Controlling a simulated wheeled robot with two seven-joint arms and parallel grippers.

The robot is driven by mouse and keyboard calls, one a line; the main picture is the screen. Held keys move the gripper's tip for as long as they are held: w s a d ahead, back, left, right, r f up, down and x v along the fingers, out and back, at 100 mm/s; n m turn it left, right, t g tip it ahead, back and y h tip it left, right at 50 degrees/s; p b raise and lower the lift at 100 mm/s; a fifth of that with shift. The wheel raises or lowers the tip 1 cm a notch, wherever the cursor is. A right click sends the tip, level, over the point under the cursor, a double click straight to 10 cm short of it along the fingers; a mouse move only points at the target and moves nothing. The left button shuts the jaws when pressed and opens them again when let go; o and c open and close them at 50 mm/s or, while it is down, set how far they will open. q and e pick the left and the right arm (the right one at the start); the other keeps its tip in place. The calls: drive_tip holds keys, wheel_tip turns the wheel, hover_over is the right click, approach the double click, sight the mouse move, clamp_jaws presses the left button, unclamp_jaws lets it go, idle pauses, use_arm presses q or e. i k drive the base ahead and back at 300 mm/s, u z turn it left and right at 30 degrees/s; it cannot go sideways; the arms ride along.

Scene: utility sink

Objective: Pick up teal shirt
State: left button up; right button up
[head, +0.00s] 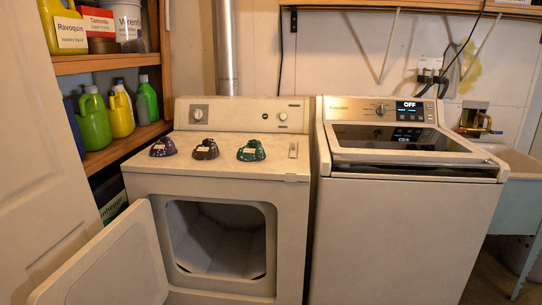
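A small teal bundle (251,150) with a pale label sits on top of the dryer (222,168), at the right of a row of three similar bundles; it looks like the folded teal shirt. A dark brown or black bundle (206,149) is in the middle of the row, and a purple bundle (163,147) is at the left. The three stand apart from each other. Neither of my grippers shows in the head view.
The dryer door (112,262) hangs open to the left, and the drum looks empty. A closed washer (405,225) stands right of the dryer, with a sink (518,162) beyond it. Shelves (140,137) with bottles and tubs are at the left. The dryer top's front is clear.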

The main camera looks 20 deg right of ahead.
sight(253, 151)
drive_tip(key=z, duration=1.3)
drive_tip(key=i, duration=1.3)
drive_tip(key=u, duration=0.05)
